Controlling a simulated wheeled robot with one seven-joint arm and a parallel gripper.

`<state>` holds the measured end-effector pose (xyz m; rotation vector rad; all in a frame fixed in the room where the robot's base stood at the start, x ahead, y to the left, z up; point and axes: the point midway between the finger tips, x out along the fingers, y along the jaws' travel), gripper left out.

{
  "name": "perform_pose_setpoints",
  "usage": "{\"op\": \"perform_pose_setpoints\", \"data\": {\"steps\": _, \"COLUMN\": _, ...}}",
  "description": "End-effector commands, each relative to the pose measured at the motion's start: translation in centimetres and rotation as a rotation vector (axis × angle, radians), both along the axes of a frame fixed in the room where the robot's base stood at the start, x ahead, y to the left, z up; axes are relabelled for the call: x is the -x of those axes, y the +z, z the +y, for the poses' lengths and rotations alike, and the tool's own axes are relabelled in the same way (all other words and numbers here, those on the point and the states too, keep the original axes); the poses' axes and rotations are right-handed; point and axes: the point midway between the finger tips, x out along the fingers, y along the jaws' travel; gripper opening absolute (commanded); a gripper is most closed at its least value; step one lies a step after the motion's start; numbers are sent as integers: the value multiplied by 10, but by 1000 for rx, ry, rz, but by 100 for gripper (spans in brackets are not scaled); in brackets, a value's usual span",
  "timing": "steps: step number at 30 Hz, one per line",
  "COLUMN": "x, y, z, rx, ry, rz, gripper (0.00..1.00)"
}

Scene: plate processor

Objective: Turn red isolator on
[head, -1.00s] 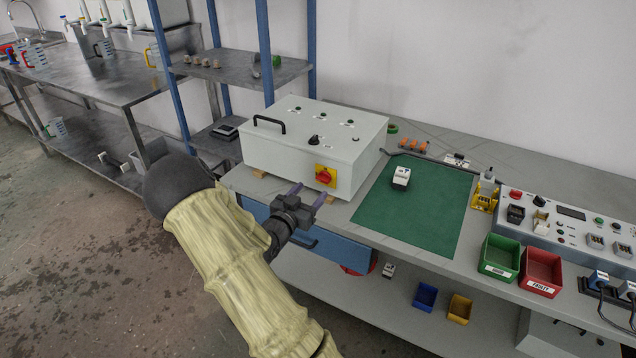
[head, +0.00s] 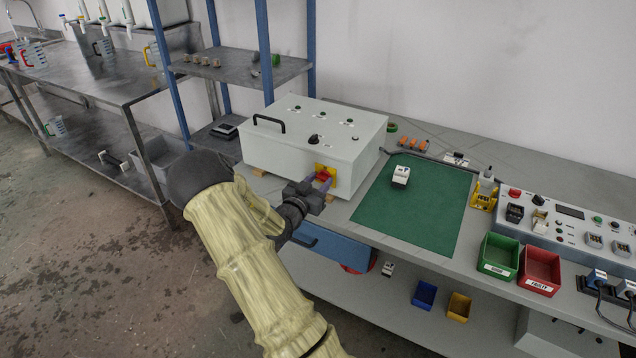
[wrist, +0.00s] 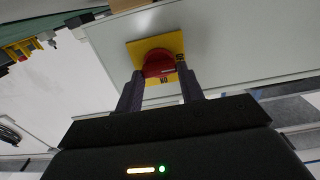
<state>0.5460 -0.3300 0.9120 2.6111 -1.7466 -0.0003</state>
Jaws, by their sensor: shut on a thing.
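The red isolator (head: 323,174) is a red rotary knob on a yellow square plate, on the front face of a light grey box (head: 290,160). In the wrist view the fingertips (wrist: 160,78) flank the knob. The fingers partly hide the knob in the head view.
The box stands on a grey workbench (head: 400,225). A green mat (head: 420,215) with a small white device (head: 401,175) lies to the right. Green (head: 499,256) and red (head: 540,270) bins are farther right. A blue-post shelf (head: 268,50) stands behind left.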

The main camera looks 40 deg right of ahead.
Motion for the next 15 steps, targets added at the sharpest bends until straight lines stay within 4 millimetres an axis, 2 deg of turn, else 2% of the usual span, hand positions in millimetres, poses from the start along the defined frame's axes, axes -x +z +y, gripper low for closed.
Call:
{"op": "perform_pose_setpoints", "data": {"steps": 8, "x": 0, "y": -1, "z": 0, "rx": -11, "ry": 1, "rz": -28, "gripper": 15}}
{"op": "perform_pose_setpoints", "data": {"steps": 15, "x": 0, "y": -4, "z": 1, "rx": -51, "ry": 3, "rz": -124, "gripper": 15}}
